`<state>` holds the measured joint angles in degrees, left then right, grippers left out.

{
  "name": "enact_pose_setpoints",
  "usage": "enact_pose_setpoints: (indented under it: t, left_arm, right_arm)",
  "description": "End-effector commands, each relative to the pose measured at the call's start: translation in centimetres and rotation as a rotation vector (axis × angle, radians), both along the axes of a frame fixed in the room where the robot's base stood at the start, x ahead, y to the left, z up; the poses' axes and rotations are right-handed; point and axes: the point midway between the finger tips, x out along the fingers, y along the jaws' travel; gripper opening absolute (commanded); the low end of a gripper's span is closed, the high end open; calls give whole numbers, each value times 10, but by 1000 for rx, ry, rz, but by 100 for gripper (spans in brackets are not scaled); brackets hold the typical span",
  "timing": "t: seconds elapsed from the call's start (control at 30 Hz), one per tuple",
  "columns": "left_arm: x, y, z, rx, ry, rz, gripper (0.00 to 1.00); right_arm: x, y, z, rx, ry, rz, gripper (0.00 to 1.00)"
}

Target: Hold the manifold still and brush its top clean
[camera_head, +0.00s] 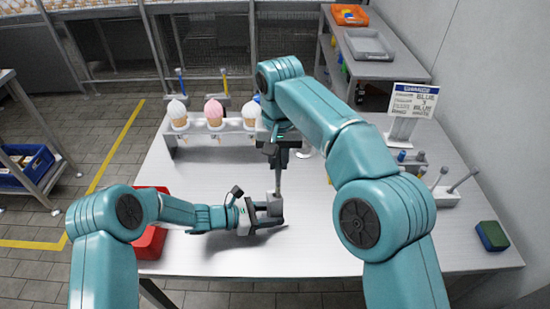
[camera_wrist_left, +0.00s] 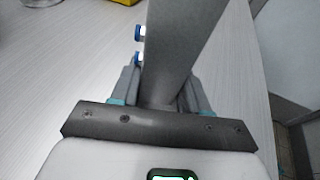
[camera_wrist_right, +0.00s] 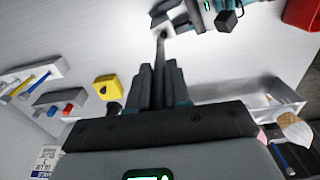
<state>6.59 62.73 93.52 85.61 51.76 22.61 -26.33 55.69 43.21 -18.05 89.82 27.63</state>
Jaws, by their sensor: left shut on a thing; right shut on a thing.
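The manifold (camera_head: 274,204) is a small grey block low over the middle of the table. My left gripper (camera_head: 262,214) is shut on it from the left. In the left wrist view it is a large grey body (camera_wrist_left: 182,45) with blue fittings on its left side. My right gripper (camera_head: 279,158) is above it, shut on a thin dark brush (camera_head: 278,180) that points down. The brush (camera_wrist_right: 160,50) reaches the manifold's top in the right wrist view; its tip is too small to tell whether it touches. The brush handle is mostly hidden by the gripper.
A rack with several ice cream cones (camera_head: 214,113) stands at the back left. A sign (camera_head: 411,101) and a tool stand (camera_head: 446,195) are on the right. A green and blue sponge (camera_head: 492,236) lies at the right edge. A red bin (camera_head: 150,241) is at the left. The front middle is clear.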

Motion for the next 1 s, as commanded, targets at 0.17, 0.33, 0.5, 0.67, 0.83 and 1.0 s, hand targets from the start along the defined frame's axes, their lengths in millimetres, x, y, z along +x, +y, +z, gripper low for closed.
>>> enact_pose_setpoints:
  t: [0.17, 0.33, 0.5, 0.67, 0.83, 1.0]
  left_arm:
    - [0, 0, 0, -1, 0, -1, 16]
    - [0, 0, 0, -1, 0, -1, 16]
    - [0, 0, 0, -1, -1, -1, 16]
    - [0, 0, 0, -1, -1, -1, 16]
    - [0, 0, 0, -1, 0, -1, 16]
    - [0, 0, 0, -1, 0, 0, 16]
  right_arm:
    - [0, 0, -1, -3, 2, 0, 0]
    - [-1, 2, -1, -3, 3, 1, 0]
    - [-4, 10, -1, -2, 4, 2, 0]
    - [-6, 16, 0, -2, 3, 1, 0]
    - [-7, 21, 1, -1, 2, 0, 0]
    - [-7, 21, 1, -1, 2, 0, 0]
